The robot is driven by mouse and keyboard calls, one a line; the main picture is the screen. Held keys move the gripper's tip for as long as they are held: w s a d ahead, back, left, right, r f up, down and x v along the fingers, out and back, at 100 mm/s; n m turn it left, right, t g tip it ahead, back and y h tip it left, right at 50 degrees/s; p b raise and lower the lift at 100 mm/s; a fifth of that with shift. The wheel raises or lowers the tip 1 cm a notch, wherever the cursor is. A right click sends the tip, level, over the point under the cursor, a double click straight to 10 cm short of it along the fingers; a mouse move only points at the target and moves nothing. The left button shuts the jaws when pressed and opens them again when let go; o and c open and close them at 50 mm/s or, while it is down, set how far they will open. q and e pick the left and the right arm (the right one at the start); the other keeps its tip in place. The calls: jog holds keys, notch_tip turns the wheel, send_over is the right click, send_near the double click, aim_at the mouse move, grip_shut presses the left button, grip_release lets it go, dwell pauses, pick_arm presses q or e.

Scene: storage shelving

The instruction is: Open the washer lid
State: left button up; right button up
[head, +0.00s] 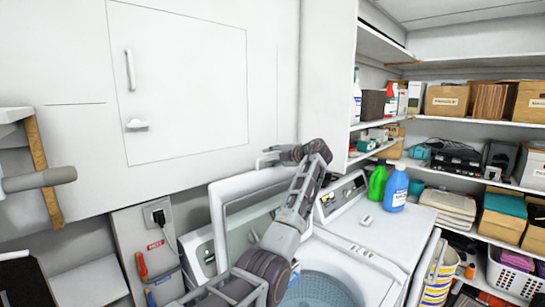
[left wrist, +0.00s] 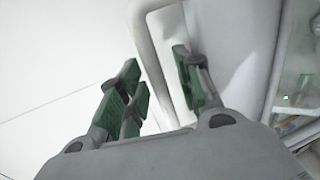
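The white washer (head: 372,285) stands at the bottom middle of the head view, with its blue-grey drum (head: 320,290) showing through the open top. My left gripper (head: 268,157) is at the lid's upper edge. In the left wrist view the green-padded fingers (left wrist: 155,90) are spread apart, with a white curved edge (left wrist: 150,55) between them; contact is unclear. My right gripper is out of view.
A green bottle (head: 377,182) and a blue bottle (head: 395,188) stand on the machine top to the right. Shelves with cardboard boxes (head: 447,100) fill the right side. A white wall cabinet (head: 185,85) hangs close behind the lid.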

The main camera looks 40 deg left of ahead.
pick_arm(q)
jog(key=c, duration=0.7)
grip_shut()
jog(key=shift+d+f, duration=0.1)
jog(key=shift+d, duration=0.05)
